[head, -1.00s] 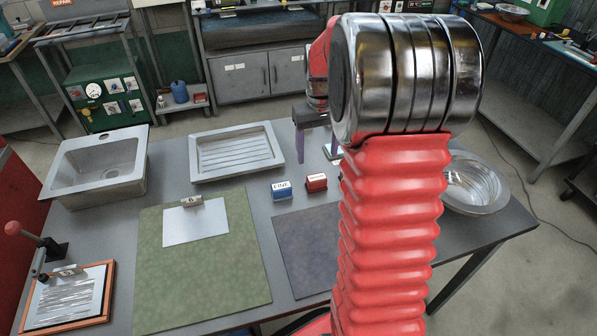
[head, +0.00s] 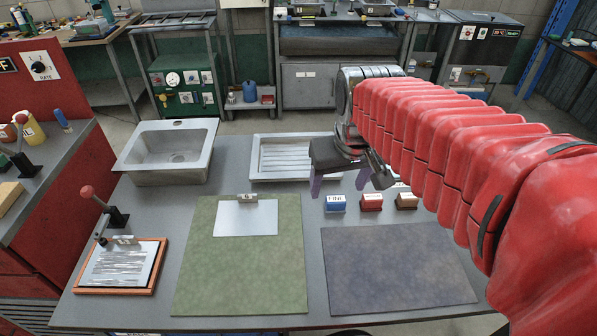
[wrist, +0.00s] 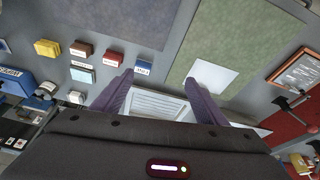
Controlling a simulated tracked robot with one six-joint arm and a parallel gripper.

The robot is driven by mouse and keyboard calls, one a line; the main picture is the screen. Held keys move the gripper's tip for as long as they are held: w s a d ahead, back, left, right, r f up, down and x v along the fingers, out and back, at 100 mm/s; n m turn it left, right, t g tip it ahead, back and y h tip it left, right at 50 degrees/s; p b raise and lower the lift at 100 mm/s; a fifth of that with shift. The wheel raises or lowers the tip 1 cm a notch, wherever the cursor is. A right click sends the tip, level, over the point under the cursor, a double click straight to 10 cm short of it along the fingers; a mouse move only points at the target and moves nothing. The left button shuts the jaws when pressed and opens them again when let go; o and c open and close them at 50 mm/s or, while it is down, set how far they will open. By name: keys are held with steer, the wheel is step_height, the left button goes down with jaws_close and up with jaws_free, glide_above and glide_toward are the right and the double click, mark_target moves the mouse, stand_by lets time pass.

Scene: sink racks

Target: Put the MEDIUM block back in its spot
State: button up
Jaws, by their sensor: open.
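Labelled blocks stand in a row on the grey table. The blue block (head: 336,203) is on the left, the red block (head: 371,202) is beside it, and the brown block (head: 406,200) is to the right. In the wrist view they are blue (wrist: 143,67), red (wrist: 110,57) and brown (wrist: 81,48). I cannot read which is marked MEDIUM. My gripper (head: 339,183) is open and empty, with purple fingers pointing down above the table, near the metal tray and behind the blue block. In the wrist view, my gripper (wrist: 160,86) has a clear gap between its fingers.
A metal sink (head: 168,155) and ribbed tray (head: 262,179) stand at the back. A green mat (head: 200,270) and dark mat (head: 395,285) lie in front. A yellow block (wrist: 47,47) lies past the brown one. The dark mat is clear.

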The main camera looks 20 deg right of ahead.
steer(key=s+a+n+t, duration=0.1)
steer(key=s+a+t, duration=0.1)
steer(key=s+a, duration=0.4)
steer(key=s, duration=0.2)
steer(key=shift+s+a+f+y, duration=0.15)
steer(key=shift+s+a+y, duration=0.05)
steer(key=shift+s+y, duration=0.1)
